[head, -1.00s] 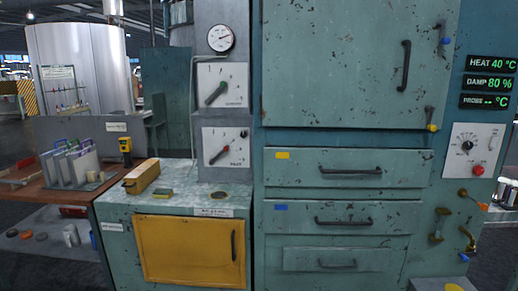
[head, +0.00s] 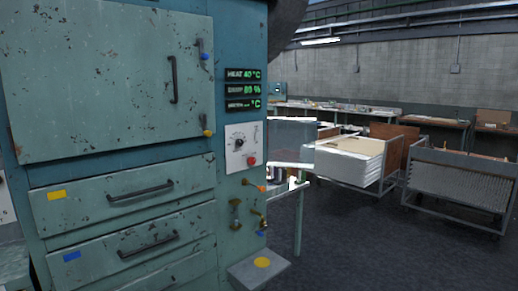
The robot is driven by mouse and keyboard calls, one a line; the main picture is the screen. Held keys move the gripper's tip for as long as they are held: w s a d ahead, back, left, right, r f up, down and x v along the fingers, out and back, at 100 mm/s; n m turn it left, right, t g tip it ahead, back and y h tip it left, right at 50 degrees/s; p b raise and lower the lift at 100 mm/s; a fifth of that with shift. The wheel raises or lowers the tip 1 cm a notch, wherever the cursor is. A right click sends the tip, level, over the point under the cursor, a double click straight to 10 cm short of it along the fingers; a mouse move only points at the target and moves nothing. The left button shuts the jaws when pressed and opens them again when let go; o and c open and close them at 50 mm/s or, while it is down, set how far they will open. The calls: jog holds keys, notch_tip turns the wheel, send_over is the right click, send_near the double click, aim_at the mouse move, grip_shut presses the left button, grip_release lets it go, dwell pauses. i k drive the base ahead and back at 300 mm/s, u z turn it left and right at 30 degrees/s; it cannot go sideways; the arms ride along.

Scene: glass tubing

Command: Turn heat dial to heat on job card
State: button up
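The teal cabinet (head: 110,90) fills the left of the head view. On its right face is a white panel (head: 251,158) with a small black dial (head: 239,143) and a red button (head: 251,161) below it. The dial's markings are too small to read. I see no job card that I can make out. My gripper is not in view.
Below the panel are brass valves (head: 235,213) and an orange-tipped lever (head: 254,185). A low grey block with a yellow disc (head: 262,262) juts out at the cabinet's foot. Open dark floor (head: 370,245) lies to the right, with a white drawer cart (head: 350,160) and a rack trolley (head: 460,190) beyond.

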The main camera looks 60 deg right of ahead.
aim_at(240, 142)
jog(key=z, duration=5.1)
jog(key=i, duration=0.15)
jog(key=u, duration=3.1)
jog(key=k, duration=0.95)
jog(key=u, duration=0.2)
jog(key=i, duration=0.65)
jog(key=z, duration=0.05)
